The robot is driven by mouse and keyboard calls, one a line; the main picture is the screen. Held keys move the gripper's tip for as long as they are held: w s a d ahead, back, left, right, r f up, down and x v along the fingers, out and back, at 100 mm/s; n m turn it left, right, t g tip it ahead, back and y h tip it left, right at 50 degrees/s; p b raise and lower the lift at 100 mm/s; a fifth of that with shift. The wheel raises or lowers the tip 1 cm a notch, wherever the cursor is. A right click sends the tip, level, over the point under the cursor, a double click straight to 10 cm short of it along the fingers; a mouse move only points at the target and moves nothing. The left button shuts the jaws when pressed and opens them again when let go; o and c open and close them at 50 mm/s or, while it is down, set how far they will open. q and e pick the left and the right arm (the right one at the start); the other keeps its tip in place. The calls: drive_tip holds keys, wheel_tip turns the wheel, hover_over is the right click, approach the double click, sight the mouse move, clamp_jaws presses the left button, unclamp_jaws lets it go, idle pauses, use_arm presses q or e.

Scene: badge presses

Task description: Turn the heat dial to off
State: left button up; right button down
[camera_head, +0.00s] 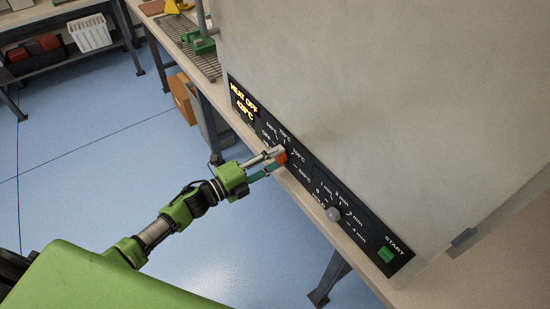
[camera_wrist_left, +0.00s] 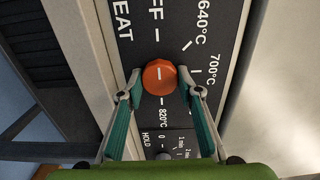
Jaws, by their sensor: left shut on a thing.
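The orange heat dial (camera_head: 282,157) is on the black control panel of the large pale furnace. My left gripper (camera_head: 276,158) is at the dial from the left. In the left wrist view the round dial (camera_wrist_left: 159,77) sits between the fingers of my left gripper (camera_wrist_left: 160,88), which are shut on its sides. A short white mark shows on the dial face, in line with the OFF side above and the 820°C side below; which end it points to is hard to tell. The display (camera_head: 244,101) reads HEAT OFF with a temperature below. My right gripper is not in view.
A grey timer knob (camera_head: 333,214) and a green START button (camera_head: 385,254) are lower on the same panel. The bench edge runs below the panel. A green tool (camera_head: 200,42) stands on a wire rack. The blue floor at left is clear.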

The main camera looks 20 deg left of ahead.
use_arm(q)
drive_tip(key=o, duration=1.1)
drive_tip(key=shift+a, duration=0.1)
drive_tip(key=v, duration=1.2)
